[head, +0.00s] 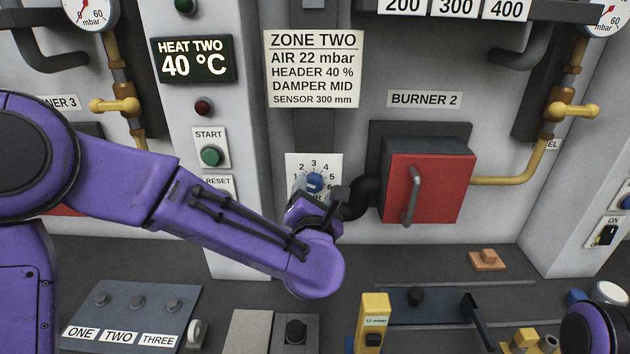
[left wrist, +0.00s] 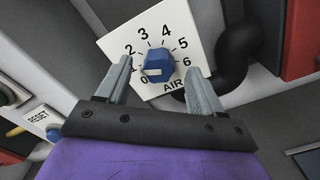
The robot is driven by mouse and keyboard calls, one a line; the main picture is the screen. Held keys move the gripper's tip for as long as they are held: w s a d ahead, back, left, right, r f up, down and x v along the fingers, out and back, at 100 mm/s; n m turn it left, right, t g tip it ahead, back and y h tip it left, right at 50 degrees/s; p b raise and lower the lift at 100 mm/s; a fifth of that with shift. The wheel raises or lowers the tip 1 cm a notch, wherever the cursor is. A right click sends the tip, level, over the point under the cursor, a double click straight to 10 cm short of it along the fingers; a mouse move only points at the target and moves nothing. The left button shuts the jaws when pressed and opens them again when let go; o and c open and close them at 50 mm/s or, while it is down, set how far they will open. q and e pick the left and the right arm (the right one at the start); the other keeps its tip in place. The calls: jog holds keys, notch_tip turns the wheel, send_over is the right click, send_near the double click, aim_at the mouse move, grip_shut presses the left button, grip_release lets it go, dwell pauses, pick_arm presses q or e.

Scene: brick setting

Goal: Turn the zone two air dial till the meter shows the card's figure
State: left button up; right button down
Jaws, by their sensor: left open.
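The air dial is a blue knob (head: 314,182) on a white plate numbered 0 to 6, with AIR below. In the left wrist view the knob (left wrist: 158,64) has a white mark on its lower left side, towards 0 and 1. My left gripper (left wrist: 157,68) is open, one finger on either side of the knob; contact cannot be told. In the head view the gripper (head: 316,200) partly hides the dial plate. The zone two card (head: 313,69) reads AIR 22 mbar. A yellow meter (head: 373,324) stands on the ledge; its small display is too small to read surely.
A black elbow pipe (head: 360,197) and red burner box (head: 429,187) sit right of the dial. START (head: 210,156) and RESET controls are to its left. Round mbar gauges (head: 90,14) are cut off at the top corners. Part of my right arm shows bottom right.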

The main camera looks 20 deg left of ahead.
pick_arm(q)
jog(key=shift+x, duration=0.85)
jog(key=c, duration=1.1)
jog(key=shift+o, duration=0.2)
jog(key=m, duration=0.2)
jog(key=shift+m, duration=0.4)
jog(key=shift+f+m, duration=0.1)
jog(key=shift+m, duration=2)
